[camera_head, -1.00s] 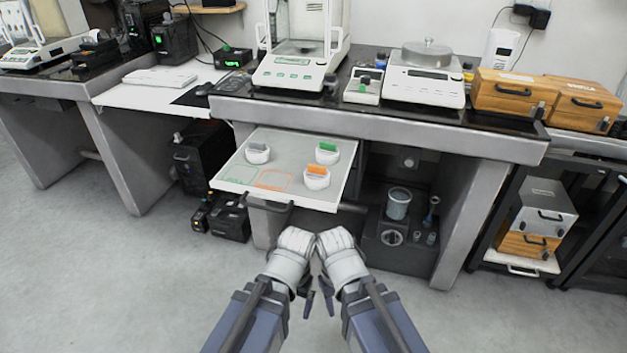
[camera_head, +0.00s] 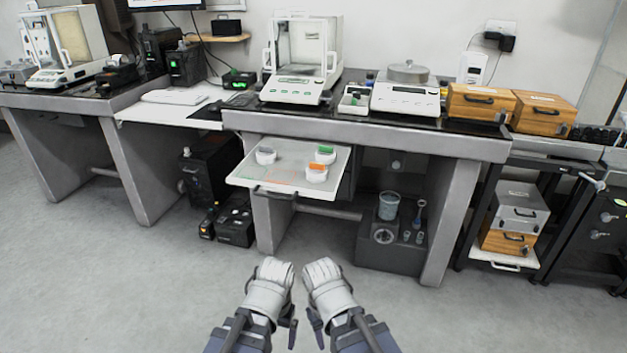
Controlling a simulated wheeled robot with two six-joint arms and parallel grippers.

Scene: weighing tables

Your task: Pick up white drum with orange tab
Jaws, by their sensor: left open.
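The white drum with an orange tab (camera_head: 316,174) stands upright at the front right of a pulled-out white drawer tray (camera_head: 245,178). A white drum with a green tab (camera_head: 326,158) stands just behind it, and one with a grey tab (camera_head: 265,157) stands to the left. My left gripper (camera_head: 276,272) and right gripper (camera_head: 323,272) are in front of and below the tray in the picture, well apart from the drums. The left is open and empty. The jaws of the right do not show clearly.
The drawer sits under a bench (camera_head: 365,130) carrying a glass-sided balance (camera_head: 292,90) and a flat scale (camera_head: 405,100). Wooden cases (camera_head: 540,115) stand at the right. A dark box (camera_head: 380,250) is under the bench. Grey floor in front is clear.

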